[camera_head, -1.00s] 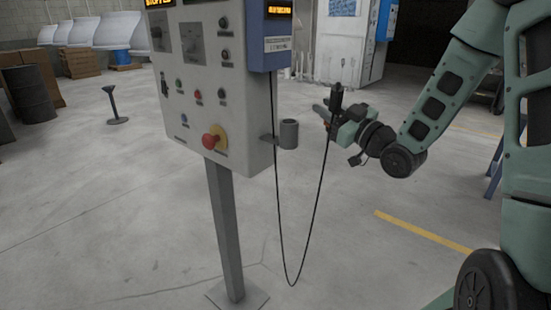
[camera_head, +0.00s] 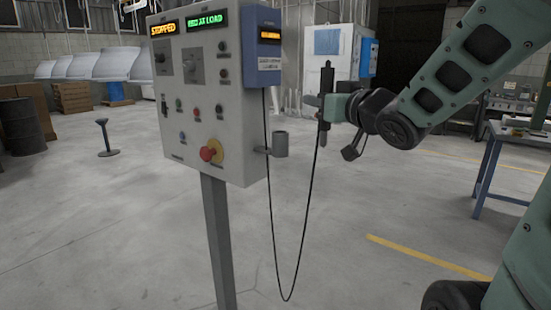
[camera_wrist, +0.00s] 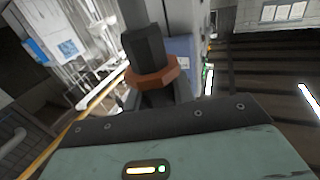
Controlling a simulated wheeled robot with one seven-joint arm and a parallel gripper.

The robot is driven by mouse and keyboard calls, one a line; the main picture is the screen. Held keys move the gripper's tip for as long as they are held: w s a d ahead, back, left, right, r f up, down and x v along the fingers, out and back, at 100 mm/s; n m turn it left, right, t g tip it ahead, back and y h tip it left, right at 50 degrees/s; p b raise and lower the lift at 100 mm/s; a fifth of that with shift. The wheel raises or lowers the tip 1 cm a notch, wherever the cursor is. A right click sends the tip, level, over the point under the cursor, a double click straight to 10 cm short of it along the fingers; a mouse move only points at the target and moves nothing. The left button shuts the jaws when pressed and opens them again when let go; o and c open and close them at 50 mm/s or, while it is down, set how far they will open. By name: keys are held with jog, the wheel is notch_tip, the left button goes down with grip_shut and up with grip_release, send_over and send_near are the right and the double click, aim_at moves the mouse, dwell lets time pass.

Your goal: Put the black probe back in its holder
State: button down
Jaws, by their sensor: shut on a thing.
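The black probe (camera_head: 326,82) is upright in my gripper (camera_head: 324,108), to the right of the control box. Its black body with an orange-brown collar fills the middle of the wrist view (camera_wrist: 148,62). My gripper is shut on it. A black cable (camera_head: 308,215) hangs in a long loop between the probe and the blue unit. The holder, a grey open-topped cup (camera_head: 280,144), is fixed on a bracket at the box's right side. The probe is apart from the holder, to its right, with its lower end about level with the cup.
The control box (camera_head: 205,125) stands on a grey post (camera_head: 216,240), with a red button (camera_head: 208,154) on its front. The blue unit (camera_head: 262,50) is above the holder. A blue-legged table (camera_head: 488,165) is at right. The floor around is mostly clear.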

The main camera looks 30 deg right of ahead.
jog(key=shift+r, duration=0.1)
jog(key=w+p, duration=0.5)
jog(key=w, duration=0.1)
jog(key=w+f+p, duration=0.1)
jog(key=w+p, duration=1.1)
jog(key=shift+d+f, duration=0.15)
jog(key=shift+d, duration=0.25)
jog(key=shift+f+p, duration=0.55)
jog(key=shift+f, duration=2.2)
jog(key=c, duration=1.2)
grip_release()
jog(key=shift+o, duration=0.2)
jog(key=shift+f, duration=0.1)
